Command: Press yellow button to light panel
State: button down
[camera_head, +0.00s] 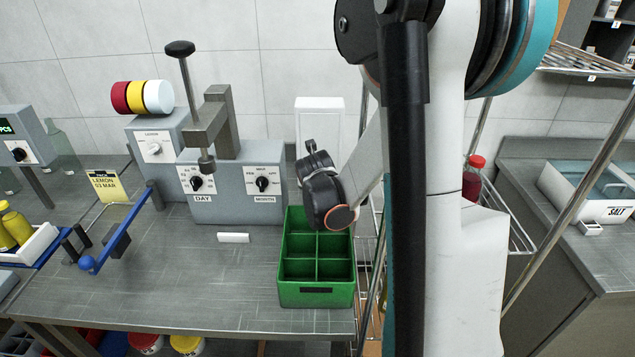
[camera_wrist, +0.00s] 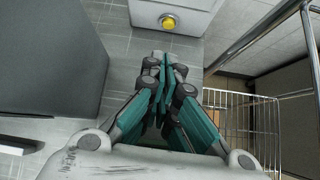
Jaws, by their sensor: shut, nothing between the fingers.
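A round yellow button (camera_wrist: 168,22) sits on the face of a white box in the wrist view, near the top edge. The white box (camera_head: 320,118) stands at the back of the bench in the head view, its lower part hidden behind my gripper. I cannot see the button in the head view, and no lit panel is plain. My gripper (camera_wrist: 163,68) is shut and empty, its fingers pointing toward the white box. A gap shows between the fingertips and the button. In the head view my gripper (camera_head: 312,150) is above the back of the green crate.
A green divided crate (camera_head: 316,294) stands below my gripper. A grey DAY/MONTH machine (camera_head: 240,208) with a lever is close on the left. A wire rack (camera_wrist: 250,118) and metal rail are on the right. A small white piece (camera_head: 233,238) lies on the bench.

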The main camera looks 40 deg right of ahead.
jog(key=shift+w+d+f+n, duration=0.2)
jog(key=shift+w+d+f, duration=0.1)
jog(key=shift+d, duration=0.2)
jog(key=shift+w+d+f+n, duration=0.2)
jog(key=shift+w+d+f, duration=0.1)
jog(key=shift+d, duration=0.15)
jog(key=b+x, duration=0.3)
jog(key=x, duration=0.7)
jog(key=shift+s, duration=0.1)
